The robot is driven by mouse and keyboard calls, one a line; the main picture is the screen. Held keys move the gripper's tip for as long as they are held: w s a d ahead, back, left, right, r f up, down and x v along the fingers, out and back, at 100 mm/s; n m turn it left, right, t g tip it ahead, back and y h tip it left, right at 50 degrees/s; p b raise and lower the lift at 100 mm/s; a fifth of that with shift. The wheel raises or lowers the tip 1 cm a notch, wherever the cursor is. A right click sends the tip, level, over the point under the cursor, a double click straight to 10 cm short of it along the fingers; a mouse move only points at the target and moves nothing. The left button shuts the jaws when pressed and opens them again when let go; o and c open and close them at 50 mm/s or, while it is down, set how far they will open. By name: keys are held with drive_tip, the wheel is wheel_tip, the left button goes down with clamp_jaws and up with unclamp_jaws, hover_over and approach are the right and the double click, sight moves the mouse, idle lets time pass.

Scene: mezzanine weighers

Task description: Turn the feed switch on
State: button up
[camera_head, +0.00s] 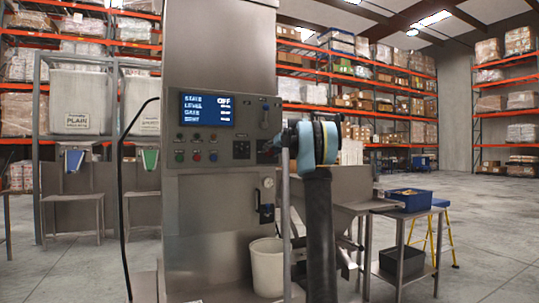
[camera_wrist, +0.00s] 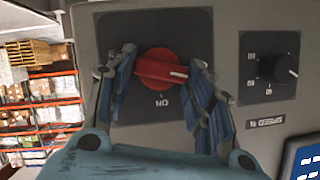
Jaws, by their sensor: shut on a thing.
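The feed switch is a red rotary knob (camera_wrist: 160,70) on a dark square plate (camera_wrist: 111,27) in the wrist view. Its white pointer line points to the right. An upside-down "ON" label lies below it on the plate. My gripper (camera_wrist: 163,78) has a finger on each side of the knob and is shut on it. In the head view my gripper (camera_head: 284,143) reaches the right edge of the machine's panel and hides most of the switch. The machine's screen (camera_head: 207,109) reads "STATE OFF"; its smaller lines are hard to read.
A black speed dial (camera_wrist: 275,70) sits right of the switch in the wrist view. A white bucket (camera_head: 267,268) stands below the panel. A side table with a blue bin (camera_head: 409,199) stands to the right. Open floor lies at the far right.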

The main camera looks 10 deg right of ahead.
drive_tip(key=m, duration=0.1)
drive_tip(key=m+y, duration=0.1)
drive_tip(key=shift+d+f+m+y, duration=0.1)
drive_tip(key=shift+d+m+y, duration=0.15)
drive_tip(key=shift+m+y, duration=0.05)
drive_tip(key=m+y, duration=0.1)
drive_tip(key=m, duration=0.1)
drive_tip(key=m+y, duration=0.2)
drive_tip(key=m, duration=0.1)
drive_tip(key=shift+w+d+f+m, duration=0.1)
drive_tip(key=shift+d+f+m, duration=0.2)
drive_tip(key=shift+f, duration=0.1)
drive_tip(key=shift+f+m+t+y, duration=0.25)
drive_tip(key=shift+m+t+y, duration=0.35)
drive_tip(key=shift+m, duration=0.9)
drive_tip(key=o, duration=1.1)
drive_tip(key=shift+c, duration=0.2)
